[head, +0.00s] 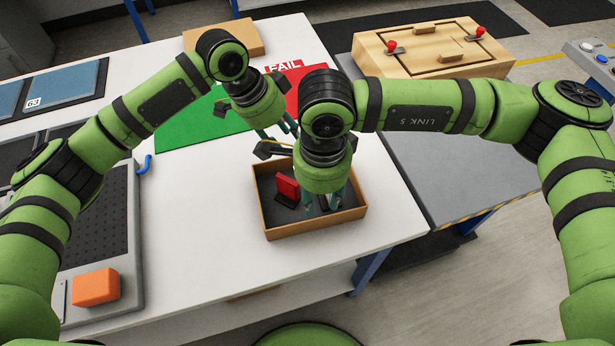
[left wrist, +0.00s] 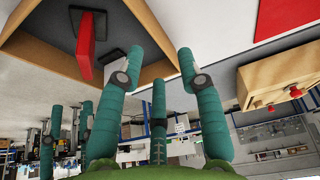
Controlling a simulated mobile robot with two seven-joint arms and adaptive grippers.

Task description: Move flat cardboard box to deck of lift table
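A shallow open box (head: 283,232) with brown, cardboard-coloured walls and a dark inside sits on the white table, near its right edge. A red part on a dark base (head: 288,188) lies in it. A closed flat tan box (head: 247,38) lies at the table's back; I cannot tell which is the task's box. The grey deck (head: 465,185) of the lift table is on the right. My left gripper (head: 280,138) is open and empty by the open box's far rim (left wrist: 60,60).
A wooden case (head: 430,50) with red-knobbed clamps takes up the deck's far part; its near part is bare. A red FAIL mat (head: 300,85) and a green mat (head: 205,122) lie behind the open box. An orange block (head: 95,287) is at front left.

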